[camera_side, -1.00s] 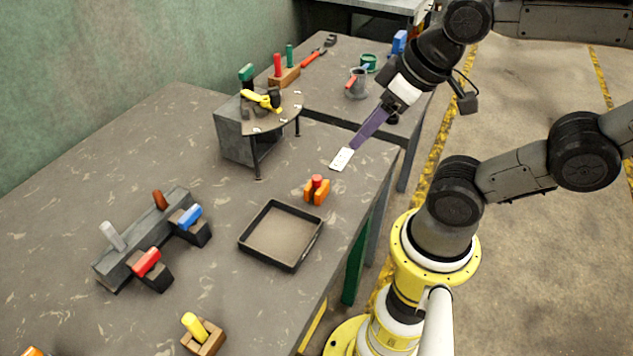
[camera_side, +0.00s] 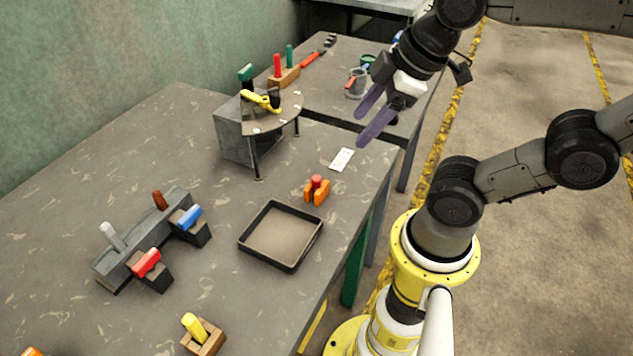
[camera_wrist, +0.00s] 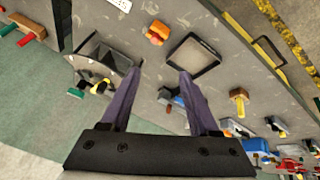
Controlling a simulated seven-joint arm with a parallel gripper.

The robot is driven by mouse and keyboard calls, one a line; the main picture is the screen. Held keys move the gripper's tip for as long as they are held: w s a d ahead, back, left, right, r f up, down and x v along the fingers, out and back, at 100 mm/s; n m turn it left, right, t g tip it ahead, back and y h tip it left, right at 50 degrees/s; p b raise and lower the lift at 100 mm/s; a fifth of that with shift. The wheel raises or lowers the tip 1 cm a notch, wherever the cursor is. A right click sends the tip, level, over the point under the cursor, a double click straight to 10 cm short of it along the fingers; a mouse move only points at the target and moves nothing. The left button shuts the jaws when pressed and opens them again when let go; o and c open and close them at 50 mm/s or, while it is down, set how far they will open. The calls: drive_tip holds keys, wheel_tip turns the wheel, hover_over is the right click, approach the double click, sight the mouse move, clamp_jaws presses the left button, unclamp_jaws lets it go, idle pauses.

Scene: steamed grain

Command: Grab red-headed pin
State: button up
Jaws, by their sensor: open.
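A red-topped pin (camera_side: 317,181) stands upright in a small orange holder (camera_side: 320,195) beside the black tray. In the wrist view the orange holder (camera_wrist: 157,33) lies beyond my fingertips, near the top. A red-headed piece (camera_side: 147,261) also sits tilted in a dark block at the left, and a red upright pin (camera_side: 277,65) stands in a wooden block at the back. My gripper (camera_side: 359,129) is open and empty, high above the right side of the table, with its two purple fingers apart. In the wrist view the fingers (camera_wrist: 159,73) frame bare tabletop.
A shallow black tray (camera_side: 245,238) lies near the front edge. A round-topped stand (camera_side: 293,102) holds a yellow tool. A white card (camera_side: 342,159) lies near the right edge. A yellow-headed piece (camera_side: 195,327) sits in a wooden block. Much of the left table is bare.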

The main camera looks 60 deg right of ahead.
drive_tip(key=w+n+g, duration=0.2)
drive_tip(key=w+n, duration=0.2)
drive_tip(key=n, duration=0.3)
drive_tip(key=n+g, duration=0.3)
drive_tip(key=n, duration=0.1)
hover_over(316, 178)
drive_tip(key=f, duration=1.2)
drive_tip(key=shift+w+d, duration=0.1)
drive_tip(key=shift+w, duration=0.1)
drive_tip(key=shift+s+f, duration=0.15)
drive_tip(key=shift+f, duration=1.3)
drive_tip(key=shift+s+f, duration=0.1)
drive_tip(key=shift+f, duration=1.3)
clamp_jaws()
